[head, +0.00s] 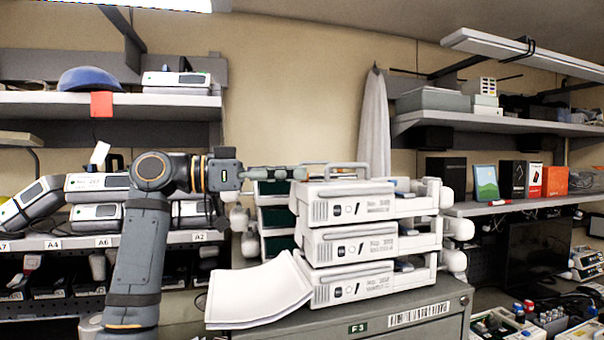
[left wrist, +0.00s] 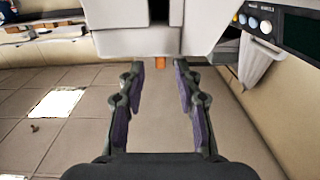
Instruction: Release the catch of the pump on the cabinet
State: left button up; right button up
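Three white pumps stand stacked on the grey cabinet (head: 420,318) in the head view; the top pump (head: 350,205) has a carrying handle. My left gripper (head: 298,173) reaches in from the left, level with the top of the stack, its tips close to the top pump's upper left edge. In the left wrist view my left gripper (left wrist: 160,70) is open, with a gap between its two fingers. A white housing (left wrist: 150,40) lies just ahead, and a small orange tab (left wrist: 161,62) under its edge shows between the fingertips. Contact cannot be told. My right gripper is out of view.
White papers (head: 260,292) lie on the cabinet left of the stack. More pumps (head: 98,185) stand on the left shelf. A grey cloth (head: 374,130) hangs behind. The right shelf (head: 520,205) holds boxes.

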pick_arm(q)
jog(key=v, duration=0.9)
jog(key=shift+a, duration=0.2)
